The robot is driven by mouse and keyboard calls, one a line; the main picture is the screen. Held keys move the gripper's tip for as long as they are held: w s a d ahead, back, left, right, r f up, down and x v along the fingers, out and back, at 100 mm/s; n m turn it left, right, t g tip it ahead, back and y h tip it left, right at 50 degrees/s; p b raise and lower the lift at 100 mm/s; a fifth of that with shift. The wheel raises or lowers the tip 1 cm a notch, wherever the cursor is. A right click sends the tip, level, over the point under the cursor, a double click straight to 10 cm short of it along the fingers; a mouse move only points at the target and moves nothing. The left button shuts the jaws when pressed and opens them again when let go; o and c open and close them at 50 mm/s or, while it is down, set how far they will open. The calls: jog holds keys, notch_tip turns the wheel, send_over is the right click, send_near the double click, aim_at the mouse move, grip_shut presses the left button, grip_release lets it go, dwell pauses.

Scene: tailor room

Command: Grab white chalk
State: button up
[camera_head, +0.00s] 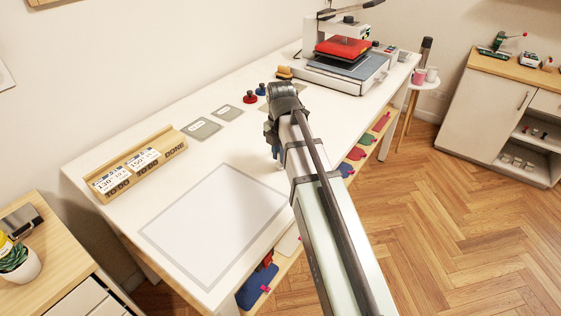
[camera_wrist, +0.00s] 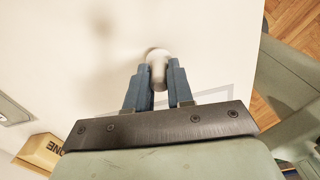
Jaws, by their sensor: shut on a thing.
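The white chalk (camera_wrist: 158,70) is a short, pale, rounded piece between my gripper's two blue-grey fingers in the wrist view. My gripper (camera_wrist: 157,78) is shut on it, with a finger on each side and the chalk's rounded end showing beyond the tips. In the head view my gripper (camera_head: 275,151) is over the white table, right of the grey-outlined square, mostly hidden behind my own arm. The chalk cannot be made out there. I cannot tell how far it is from the tabletop.
The white table (camera_head: 150,150) carries a wooden card holder (camera_head: 138,165) at left, grey cards (camera_head: 199,129), red (camera_head: 250,97) and blue (camera_head: 260,89) knobbed pieces, and a heat press (camera_head: 343,55) at the far end. The outlined square (camera_head: 215,210) is bare.

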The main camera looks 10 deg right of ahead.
grip_shut()
jog(key=shift+r, duration=0.1)
